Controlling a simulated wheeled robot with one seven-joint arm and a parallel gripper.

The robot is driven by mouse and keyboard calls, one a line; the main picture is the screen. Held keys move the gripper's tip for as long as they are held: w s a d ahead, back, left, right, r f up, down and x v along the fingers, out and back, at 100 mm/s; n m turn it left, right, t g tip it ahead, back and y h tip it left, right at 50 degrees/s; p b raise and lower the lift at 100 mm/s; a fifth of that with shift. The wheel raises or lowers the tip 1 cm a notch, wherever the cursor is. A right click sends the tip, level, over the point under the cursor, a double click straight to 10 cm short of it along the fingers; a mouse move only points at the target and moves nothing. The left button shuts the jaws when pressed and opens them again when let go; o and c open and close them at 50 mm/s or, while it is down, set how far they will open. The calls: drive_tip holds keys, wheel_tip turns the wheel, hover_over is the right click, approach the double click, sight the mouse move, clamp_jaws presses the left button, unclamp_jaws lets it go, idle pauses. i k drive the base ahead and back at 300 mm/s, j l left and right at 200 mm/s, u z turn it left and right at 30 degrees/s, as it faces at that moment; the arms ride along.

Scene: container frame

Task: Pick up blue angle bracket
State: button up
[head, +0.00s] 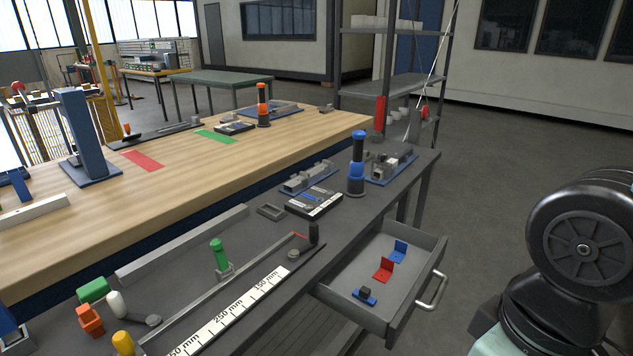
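A blue angle bracket (399,252) lies in the open grey drawer (345,310), toward its far end. A red angle bracket (383,269) lies just in front of it, close by. A small blue piece with a dark block on it (365,295) lies nearer the drawer's front end. My gripper is not in view. Only a dark round part of my own arm shows at the right edge, apart from the drawer.
The drawer's metal handle (432,292) sticks out to the right. The dark bench (345,215) above it carries a blue-handled tool (357,165), fixtures and a ruler strip (235,310). Shelving (385,85) stands behind. The floor right of the drawer is open.

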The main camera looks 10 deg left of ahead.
sight(398, 252)
drive_tip(key=i+l+u, duration=0.1)
drive_tip(key=i+u, duration=0.25)
drive_tip(key=i+l+u, duration=0.2)
drive_tip(key=i+u, duration=0.2)
drive_tip(key=i, duration=0.1)
